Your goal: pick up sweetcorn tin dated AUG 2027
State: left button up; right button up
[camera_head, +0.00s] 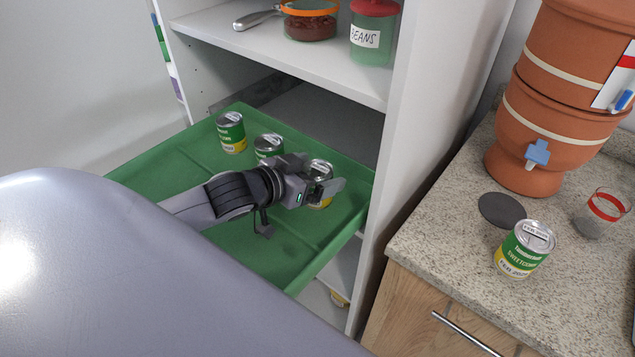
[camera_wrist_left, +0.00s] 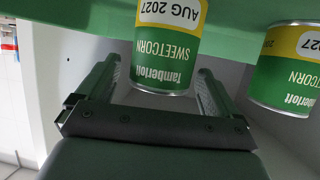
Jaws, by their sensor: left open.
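The sweetcorn tin (camera_wrist_left: 168,45) dated AUG 2027 appears upside down in the left wrist view, green and yellow, in front of and between my left gripper's fingers (camera_wrist_left: 158,72). The fingers are open, with a gap on each side of the tin; I cannot tell how far they reach along it. In the head view, my left gripper (camera_head: 328,190) is at the rightmost tin (camera_head: 319,166) in the green tray (camera_head: 285,255), covering much of it. A second tin (camera_wrist_left: 285,72) stands beside the dated one; its date is partly cut off. My right gripper is not in view.
Two more tins, one at the tray's back (camera_head: 231,133) and one partly hidden behind my gripper (camera_head: 268,142), stand there. A shelf (camera_head: 260,45) overhangs the tray's back, and a white cabinet panel (camera_head: 425,110) borders its right. Another sweetcorn tin (camera_head: 524,252) stands on the counter (camera_head: 455,245).

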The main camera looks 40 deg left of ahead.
pick_arm(q)
jog(key=shift+x, duration=1.4)
jog(key=shift+r, duration=0.1)
jog(key=c, duration=1.2)
jog(key=shift+c, duration=0.2)
